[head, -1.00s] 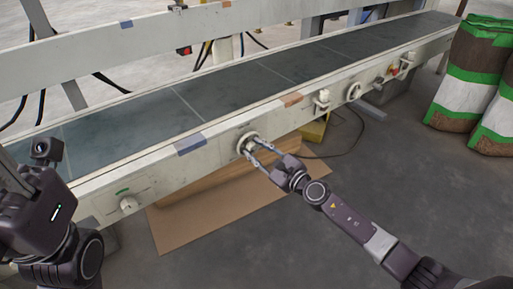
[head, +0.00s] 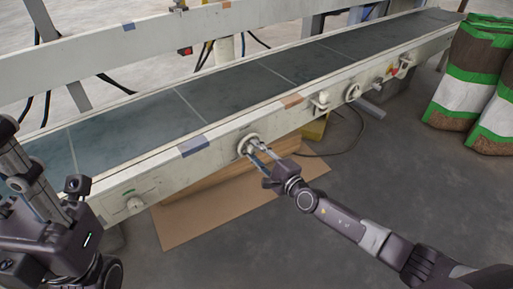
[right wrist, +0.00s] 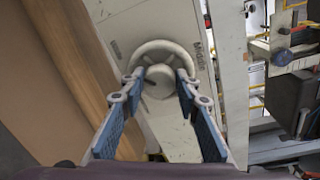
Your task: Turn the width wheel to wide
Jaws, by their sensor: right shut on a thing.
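A pale round wheel (head: 248,145) sits on the front side rail of the conveyor, near the middle of the head view.
A small knob (head: 135,203) is on the rail to the left. Another wheel (head: 353,92) and a clamp-like fitting (head: 321,102) are to the right. Cardboard (head: 215,212) lies on the floor below. Filled bags (head: 473,75) stand at the far right.

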